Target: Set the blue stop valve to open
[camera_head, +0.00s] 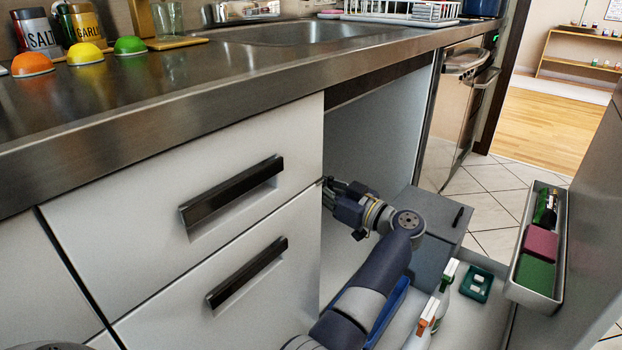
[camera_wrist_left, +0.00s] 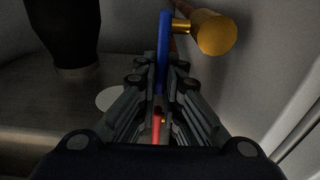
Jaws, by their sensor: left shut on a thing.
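The blue stop valve shows in the left wrist view as a long, thin blue handle (camera_wrist_left: 164,40) beside a round brass body (camera_wrist_left: 211,33). My left gripper (camera_wrist_left: 160,88) is shut on the lower part of the blue handle, with one finger on each side. In the head view my left gripper (camera_head: 332,190) reaches into the open cabinet under the sink. Its fingertips are partly hidden by the cabinet front, and the valve does not show there. My right gripper is not in view.
A red part (camera_wrist_left: 157,124) shows between the fingers, below the blue handle. A dark cylinder (camera_wrist_left: 65,35) stands at left in the wrist view. A grey box (camera_head: 437,232) and spray bottles (camera_head: 421,324) are near my arm. A door shelf (camera_head: 513,292) holds sponges.

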